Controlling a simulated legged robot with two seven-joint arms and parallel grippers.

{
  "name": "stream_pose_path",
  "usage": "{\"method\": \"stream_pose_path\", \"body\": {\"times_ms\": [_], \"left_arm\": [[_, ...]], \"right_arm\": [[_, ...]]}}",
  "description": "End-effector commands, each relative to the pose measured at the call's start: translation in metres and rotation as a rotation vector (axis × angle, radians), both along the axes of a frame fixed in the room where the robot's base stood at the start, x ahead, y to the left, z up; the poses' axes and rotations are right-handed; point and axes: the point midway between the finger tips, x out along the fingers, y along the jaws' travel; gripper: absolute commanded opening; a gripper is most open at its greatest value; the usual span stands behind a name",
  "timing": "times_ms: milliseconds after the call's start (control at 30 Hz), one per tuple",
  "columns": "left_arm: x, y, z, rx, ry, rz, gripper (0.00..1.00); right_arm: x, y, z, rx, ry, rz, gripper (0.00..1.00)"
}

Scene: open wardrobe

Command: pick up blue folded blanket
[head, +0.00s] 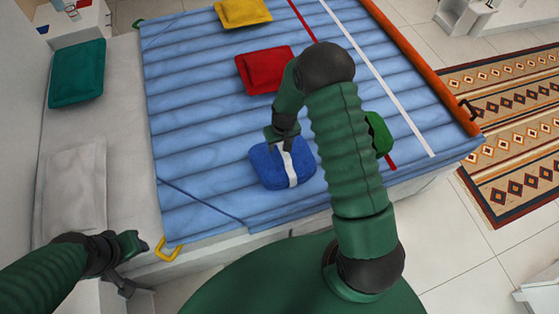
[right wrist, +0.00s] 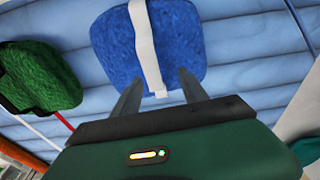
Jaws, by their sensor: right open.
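The blue folded blanket (head: 268,170), with a white strap around it, lies on the light-blue ribbed mattress (head: 200,120) near its front edge. It also shows in the right wrist view (right wrist: 185,40), with the strap running down its middle. My right gripper (head: 283,147) is over the blanket's far side in the head view. In the right wrist view its two fingers (right wrist: 158,88) are spread apart at the blanket's edge, with the strap end between them. Whether they touch the cloth I cannot tell. My left gripper (head: 135,262) is at the lower left, away from the blanket; its jaws are unclear.
A red folded item (head: 264,70), a yellow one (head: 242,12) and a green one (head: 379,133) also lie on the mattress. A teal cushion (head: 77,73) and a white cushion (head: 75,190) are at the left. An orange rail (head: 425,65) edges the mattress on the right.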

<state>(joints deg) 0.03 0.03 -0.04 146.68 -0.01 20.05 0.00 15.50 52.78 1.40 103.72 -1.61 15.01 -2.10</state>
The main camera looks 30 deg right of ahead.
Motion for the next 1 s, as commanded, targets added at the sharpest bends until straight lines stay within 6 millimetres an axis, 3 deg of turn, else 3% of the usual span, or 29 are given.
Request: {"method": "stream_pose_path", "body": {"times_ms": [400,967,1000], "left_arm": [[0.0,-0.001,-0.001,0.0,-0.001,-0.002,0.36],[0.0,-0.001,-0.003,0.0,0.0,-0.001,0.36],[0.0,-0.001,-0.003,0.0,-0.001,-0.001,0.36]], "right_arm": [[0.003,-0.002,-0.056,-0.007,-0.001,-0.002,0.51],[0.004,-0.005,-0.062,-0.003,-0.001,-0.002,0.51],[0.004,-0.005,-0.061,-0.003,-0.001,-0.002,0.46]]}}
